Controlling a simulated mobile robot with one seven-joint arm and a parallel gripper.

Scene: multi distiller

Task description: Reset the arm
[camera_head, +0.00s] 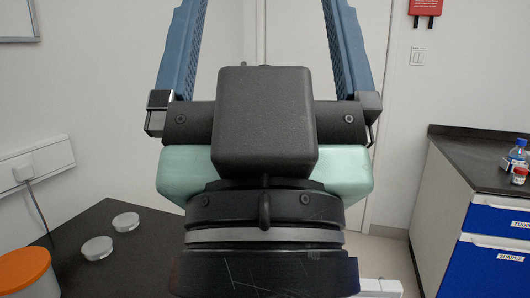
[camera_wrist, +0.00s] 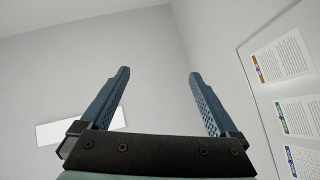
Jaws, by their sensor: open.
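My gripper (camera_wrist: 158,78) points up toward the wall and ceiling in the wrist view. Its two blue fingers stand wide apart with nothing between them. In the head view my gripper (camera_head: 262,12) is close in front of the camera, with its dark and pale green body filling the middle. The fingertips run out of the top of that view. The gripper touches nothing that I can see. The rest of my arm is mostly hidden behind and below the wrist.
A dark table (camera_head: 140,251) at lower left holds two round metal discs and an orange-lidded container (camera_head: 26,272). A dark-topped cabinet (camera_head: 470,165) with blue drawers and small bottles stands at right. Posters (camera_wrist: 283,58) hang at right in the wrist view.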

